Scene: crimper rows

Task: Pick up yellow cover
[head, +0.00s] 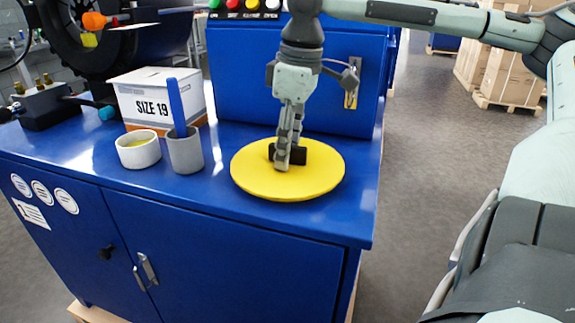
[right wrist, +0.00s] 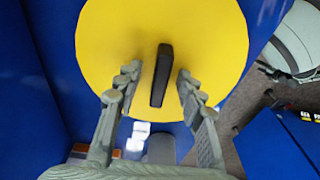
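The yellow cover (head: 258,182) is a flat round disc lying on the blue cabinet top, near its right front. It has a black bar handle (head: 302,155) in its middle. My right gripper (head: 284,160) points down over the handle. In the right wrist view the cover (right wrist: 110,40) fills the upper middle, and the handle (right wrist: 161,75) stands between the two fingers of the right gripper (right wrist: 158,73). The fingers are open, with a gap showing on each side of the handle. My left gripper does not show.
A grey cup (head: 187,152) with a blue stick and a low white bowl (head: 138,152) stand left of the cover. Behind them is a box marked SIZE 19 (head: 160,104). A blue machine housing (head: 235,75) with coloured buttons rises behind the cover.

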